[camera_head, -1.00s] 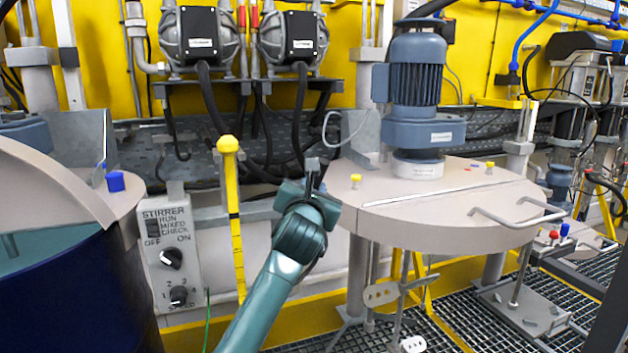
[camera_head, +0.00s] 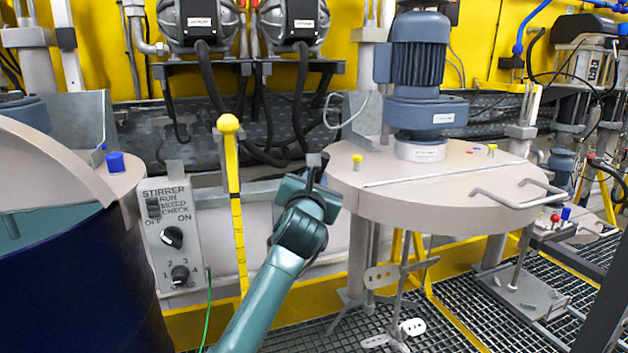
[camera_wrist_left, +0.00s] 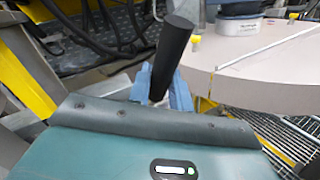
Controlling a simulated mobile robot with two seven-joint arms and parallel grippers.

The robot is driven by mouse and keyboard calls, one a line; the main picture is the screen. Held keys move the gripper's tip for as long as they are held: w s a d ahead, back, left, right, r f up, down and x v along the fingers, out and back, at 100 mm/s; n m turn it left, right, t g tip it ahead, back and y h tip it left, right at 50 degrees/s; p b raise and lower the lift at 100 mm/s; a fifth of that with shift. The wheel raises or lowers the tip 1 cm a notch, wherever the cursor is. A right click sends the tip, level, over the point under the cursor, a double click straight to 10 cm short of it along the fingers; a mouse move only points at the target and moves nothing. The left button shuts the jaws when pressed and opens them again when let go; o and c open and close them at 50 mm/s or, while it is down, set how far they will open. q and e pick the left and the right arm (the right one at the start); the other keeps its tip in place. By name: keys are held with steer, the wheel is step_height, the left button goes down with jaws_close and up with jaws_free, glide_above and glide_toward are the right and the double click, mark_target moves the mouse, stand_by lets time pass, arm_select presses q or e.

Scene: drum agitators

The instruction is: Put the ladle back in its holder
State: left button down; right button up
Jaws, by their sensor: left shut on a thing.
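My left gripper (camera_head: 316,176) is beside the left edge of the beige drum lid in the head view. In the left wrist view its blue fingers (camera_wrist_left: 162,88) are shut on a dark cylindrical handle (camera_wrist_left: 174,52), which leans to the right and sticks up past the fingers. I take this to be the ladle's handle; the rest of the ladle is hidden behind the gripper. I cannot pick out the ladle's holder with certainty. My right gripper is not in view.
The beige lid (camera_head: 440,205) with a blue motor (camera_head: 418,75) stands to the right of my gripper. A yellow rod (camera_head: 236,215) with a round knob and a stirrer control box (camera_head: 172,235) are to its left. A dark blue drum (camera_head: 80,280) fills the lower left.

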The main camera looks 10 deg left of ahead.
arm_select(q)
steer(key=shift+f+b, duration=0.4)
steer(key=shift+f, duration=0.55)
steer(key=c, duration=1.2)
jaws_free()
